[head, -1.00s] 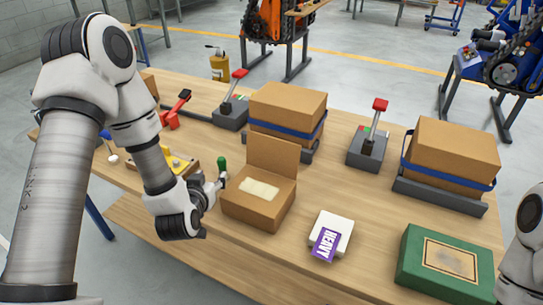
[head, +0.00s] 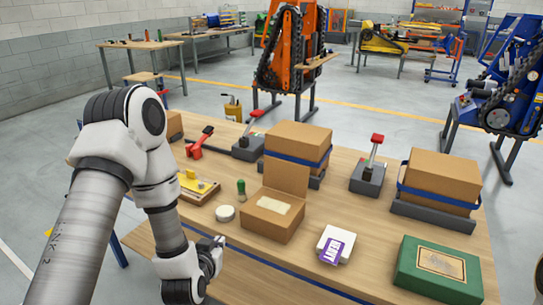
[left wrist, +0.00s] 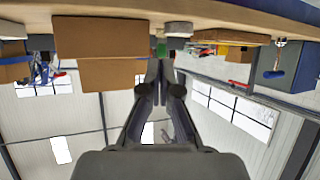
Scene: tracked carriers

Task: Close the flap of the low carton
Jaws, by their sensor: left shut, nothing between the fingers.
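The low carton (head: 266,222) stands open on the table, with a pale pad visible inside. Its flap (head: 287,178) stands up at the back edge. My left gripper (head: 217,252) is in front and to the left of the carton, near the table's front edge, apart from it. In the left wrist view, which looks upside down, the gripper's fingers (left wrist: 160,75) are together and empty. The carton (left wrist: 100,38) and its raised flap (left wrist: 115,73) show left of the fingers there. My right gripper is out of view.
Strapped boxes (head: 298,143) (head: 440,178) and a red-knobbed lever (head: 371,165) stand behind.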

